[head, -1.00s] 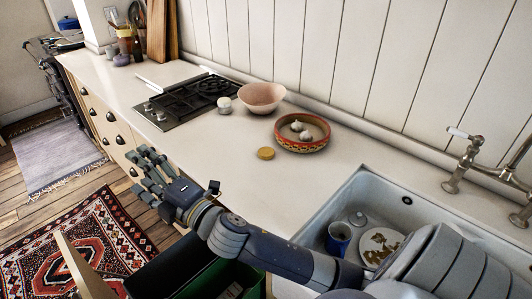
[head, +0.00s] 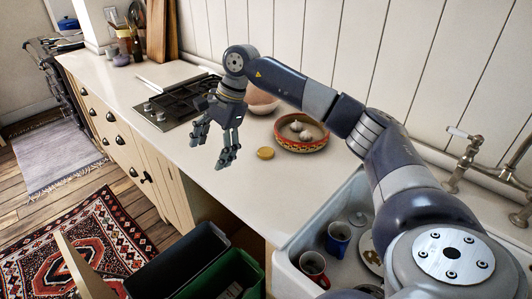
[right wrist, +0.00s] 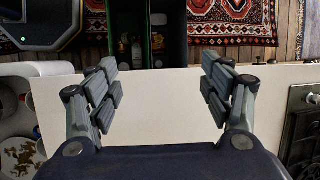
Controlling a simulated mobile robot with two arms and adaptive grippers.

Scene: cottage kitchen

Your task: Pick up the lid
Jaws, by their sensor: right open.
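A small round yellow-brown lid (head: 265,153) lies flat on the white countertop (head: 215,183), in front of a patterned dish. My right gripper (head: 209,152) is open and empty. It points down above the counter, to the left of the lid and apart from it. The lid does not show in that view. My left gripper is not in view.
The red patterned dish (head: 278,145) holds garlic bulbs. A pink bowl (head: 262,108) is partly hidden behind my right arm. The hob (head: 160,116) is to the left. The sink (head: 300,232) holds mugs and a plate. Open bins (head: 240,262) stand below the counter front.

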